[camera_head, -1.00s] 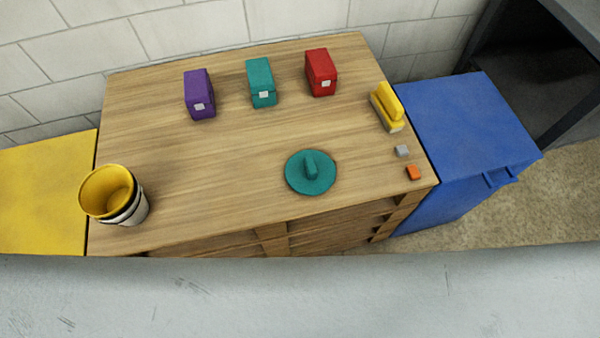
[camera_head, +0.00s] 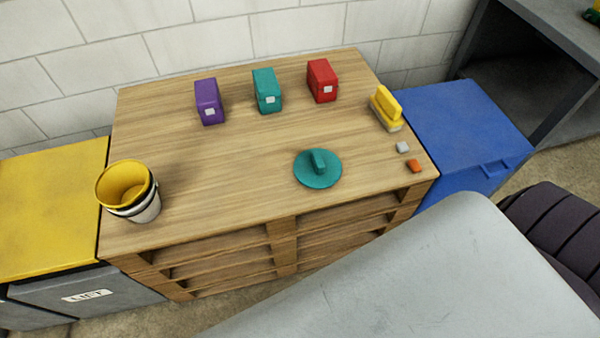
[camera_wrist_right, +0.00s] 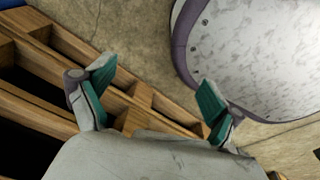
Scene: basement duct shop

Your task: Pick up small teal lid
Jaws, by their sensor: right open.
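The teal lid (camera_head: 318,170) is a flat round disc with an upright bar handle. It lies on the wooden pallet-style table (camera_head: 200,160), near its front edge and right of the middle in the head view. My right gripper (camera_wrist_right: 150,100) shows in the right wrist view with its two teal-padded fingers spread wide and nothing between them. It points down past the slatted wooden side of the table, and the lid is not in that view. My left gripper is in neither view.
Purple (camera_head: 209,101), teal (camera_head: 267,90) and red (camera_head: 322,80) boxes stand at the back. Nested buckets (camera_head: 128,188) stand front left. Blue (camera_head: 460,130) and yellow (camera_head: 50,210) bins flank the table.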

